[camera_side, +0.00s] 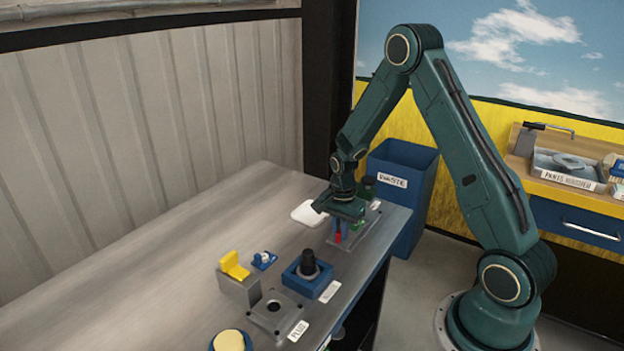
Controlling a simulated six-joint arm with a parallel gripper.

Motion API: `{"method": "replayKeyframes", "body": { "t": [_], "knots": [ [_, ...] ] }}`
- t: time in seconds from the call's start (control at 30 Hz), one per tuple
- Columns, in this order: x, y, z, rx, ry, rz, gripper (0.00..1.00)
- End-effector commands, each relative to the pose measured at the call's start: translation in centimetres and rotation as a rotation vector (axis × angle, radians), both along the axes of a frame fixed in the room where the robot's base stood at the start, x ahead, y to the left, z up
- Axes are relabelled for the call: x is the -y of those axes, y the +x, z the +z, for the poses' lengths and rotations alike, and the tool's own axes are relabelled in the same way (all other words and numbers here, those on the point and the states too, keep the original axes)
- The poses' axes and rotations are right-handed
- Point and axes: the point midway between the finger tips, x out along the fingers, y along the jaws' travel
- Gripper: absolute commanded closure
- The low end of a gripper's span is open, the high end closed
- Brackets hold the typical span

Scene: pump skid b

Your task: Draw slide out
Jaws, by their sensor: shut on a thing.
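My gripper (341,220) points down over a grey fixture plate (362,232) near the table's far right edge. It is shut on the slide, a small part that shows red (338,238) just below the jaws. The jaws and wrist hide most of the slide and part of the plate. I cannot tell how far the slide stands out of its fixture.
A white pad (307,213) lies left of my gripper. Nearer stand a black knob on a blue block (308,272), a yellow piece on a grey block (235,265) and a grey socket plate (274,311). A blue waste bin (408,165) stands beyond the table. The table's left is clear.

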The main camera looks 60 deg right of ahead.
Motion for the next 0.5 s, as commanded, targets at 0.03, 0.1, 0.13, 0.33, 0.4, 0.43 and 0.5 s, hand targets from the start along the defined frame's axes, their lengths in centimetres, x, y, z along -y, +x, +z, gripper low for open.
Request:
{"method": "replayKeyframes", "body": {
  "t": [0.03,0.1,0.13,0.33,0.4,0.43,0.5],
  "knots": [
    [-0.3,0.1,0.1,0.003,0.000,0.002,1.00],
    [-0.6,0.1,0.1,0.004,0.000,0.003,1.00],
    [-0.7,0.1,0.1,0.004,0.000,0.003,1.00],
    [-1.5,0.1,0.1,0.004,0.000,0.002,1.00],
    [-1.8,0.1,0.1,0.004,0.000,0.003,1.00],
    [-2.0,0.1,0.1,0.004,0.000,0.003,1.00],
    [-2.3,0.1,0.1,0.004,0.000,0.003,1.00]
  ]
}}
